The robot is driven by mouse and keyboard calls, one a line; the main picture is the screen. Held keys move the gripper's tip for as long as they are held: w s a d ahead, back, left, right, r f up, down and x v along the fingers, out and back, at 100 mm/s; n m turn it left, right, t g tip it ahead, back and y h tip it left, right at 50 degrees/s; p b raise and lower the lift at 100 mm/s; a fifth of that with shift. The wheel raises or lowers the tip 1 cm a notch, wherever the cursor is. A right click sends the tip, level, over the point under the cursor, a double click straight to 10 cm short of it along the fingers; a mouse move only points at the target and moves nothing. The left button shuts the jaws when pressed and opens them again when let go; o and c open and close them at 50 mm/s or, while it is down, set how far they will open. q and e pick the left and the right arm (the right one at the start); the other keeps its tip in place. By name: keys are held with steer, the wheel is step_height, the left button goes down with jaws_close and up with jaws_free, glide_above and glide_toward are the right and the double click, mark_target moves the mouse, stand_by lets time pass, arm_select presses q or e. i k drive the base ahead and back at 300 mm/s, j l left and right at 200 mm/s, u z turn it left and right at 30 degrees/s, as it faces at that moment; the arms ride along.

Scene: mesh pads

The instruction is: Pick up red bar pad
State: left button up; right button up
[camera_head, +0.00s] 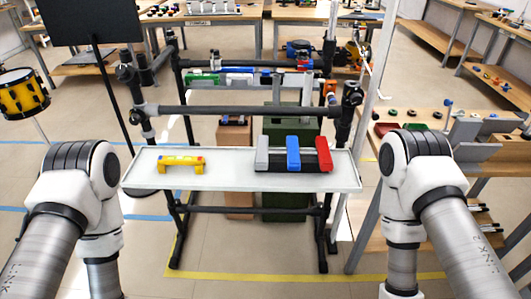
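A red bar pad (323,153) stands at the right end of a black holder (290,169) on the white tray shelf (228,178). A blue bar pad (293,152) is beside it in the middle, and a grey bar pad (263,153) is at the left end. A yellow handle-shaped piece (180,163) lies on the left part of the shelf. My two arms show at the lower left and lower right, but neither gripper is in view.
The shelf has bare room between the yellow piece and the black holder. A dark frame with a crossbar (235,110) rises behind the shelf. A wooden side table (460,135) with small parts stands at the right. A yellow drum (22,95) is at the far left.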

mark_target(324, 155)
steer(key=i+l+u, duration=0.15)
steer(key=l+u, duration=0.15)
steer(key=l, duration=0.15)
steer(key=i+l+u, duration=0.1)
steer(key=l+u, duration=0.15)
steer(key=l, duration=0.25)
steer(key=i+l+u, duration=0.1)
steer(key=l+u, duration=0.2)
steer(key=l, duration=0.2)
